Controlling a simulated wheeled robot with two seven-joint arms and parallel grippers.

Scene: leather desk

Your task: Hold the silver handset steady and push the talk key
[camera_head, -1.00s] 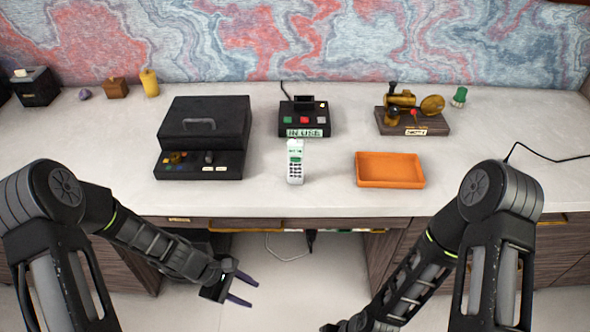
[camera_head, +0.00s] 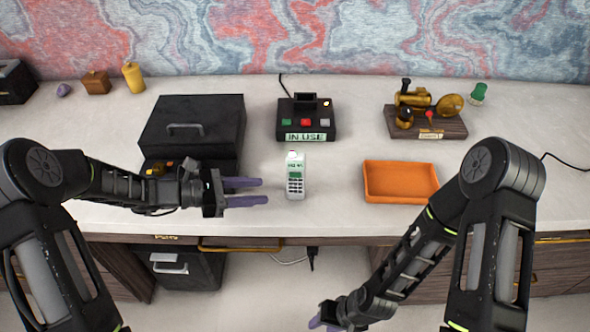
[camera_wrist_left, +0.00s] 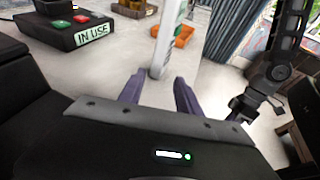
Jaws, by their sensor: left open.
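The silver handset (camera_head: 296,177) stands upright on the desk, its keypad facing me; the individual keys are too small to tell apart. My left gripper (camera_head: 264,191) is open just left of the handset, its purple fingers pointing at it and apart from it. In the left wrist view, the handset (camera_wrist_left: 165,48) rises beyond the fingertips of the open left gripper (camera_wrist_left: 160,80), its top cut off. My right gripper (camera_head: 322,318) is low at the bottom edge, in front of the desk; its jaw opening is not clear.
Behind the handset is a black box with an IN USE sign (camera_head: 306,118). A black case (camera_head: 192,125) stands behind my left forearm. An orange tray (camera_head: 400,182) lies to the right, with a brass device on a wooden base (camera_head: 430,124) behind it. The desk between handset and tray is clear.

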